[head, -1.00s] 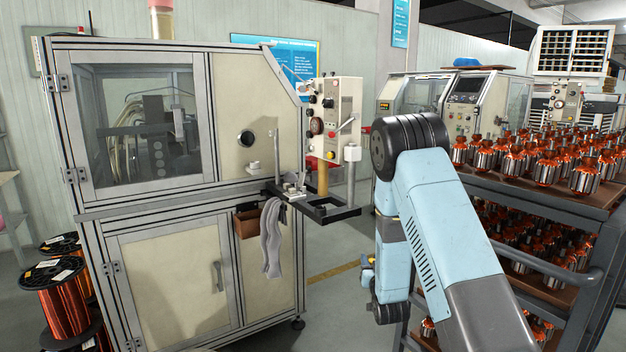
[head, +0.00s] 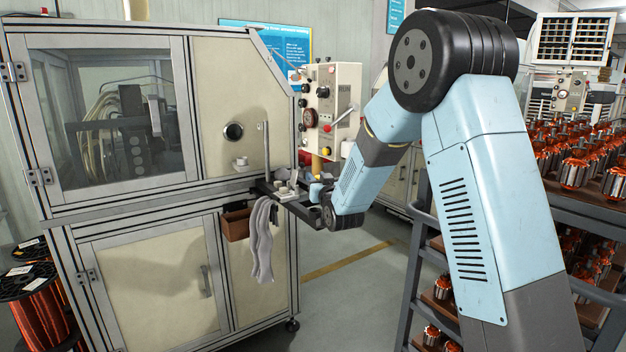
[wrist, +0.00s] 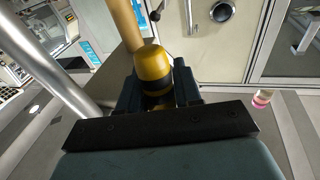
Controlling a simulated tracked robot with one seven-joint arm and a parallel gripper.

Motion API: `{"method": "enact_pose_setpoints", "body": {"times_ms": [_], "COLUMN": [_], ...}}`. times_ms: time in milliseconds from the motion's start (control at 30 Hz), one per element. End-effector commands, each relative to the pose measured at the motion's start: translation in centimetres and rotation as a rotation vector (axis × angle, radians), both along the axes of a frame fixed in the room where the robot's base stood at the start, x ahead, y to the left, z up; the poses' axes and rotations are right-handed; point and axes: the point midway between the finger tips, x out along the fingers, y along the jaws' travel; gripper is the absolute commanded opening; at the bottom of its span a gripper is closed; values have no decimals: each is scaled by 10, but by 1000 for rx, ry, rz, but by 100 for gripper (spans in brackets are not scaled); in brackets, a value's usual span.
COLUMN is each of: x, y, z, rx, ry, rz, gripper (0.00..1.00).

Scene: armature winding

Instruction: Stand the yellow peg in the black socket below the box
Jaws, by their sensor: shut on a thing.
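The yellow peg (wrist: 153,66) stands out between the dark fingers of my gripper (wrist: 158,88) in the wrist view. The gripper is shut on it; the peg's rounded yellow top shows and a dark band sits lower on it. The box (head: 332,105), with knobs and a red-tipped lever, is in the middle of the head view. My wrist is below the box, by the black bracket. The peg and fingers cannot be made out in the head view. The black socket cannot be made out in either view, so I cannot tell how the peg sits relative to it.
The winding machine (head: 230,90) is at the left, with a grey cloth (head: 261,240) hanging from it. The black bracket (head: 284,202) juts out from it. A yellow post (wrist: 126,22) and a grey post (wrist: 45,55) stand close by. A rack of armatures (head: 590,205) is at right.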

Motion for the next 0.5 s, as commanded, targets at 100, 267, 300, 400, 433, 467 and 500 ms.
{"method": "enact_pose_setpoints", "body": {"times_ms": [100,267,300,400,433,467,500], "x": [-2,-4,-4,-4,-4,-4,-4], "y": [8,13,13,14,14,14,14], "z": [-2,-9,-11,-18,-19,-21,-24], "rx": [1,1,1,0,0,0,0], "ry": [1,1,1,1,1,1,1], "rz": [11,16,17,18,18,18,18], "gripper": [9,9,9,9,9,9,9]}}
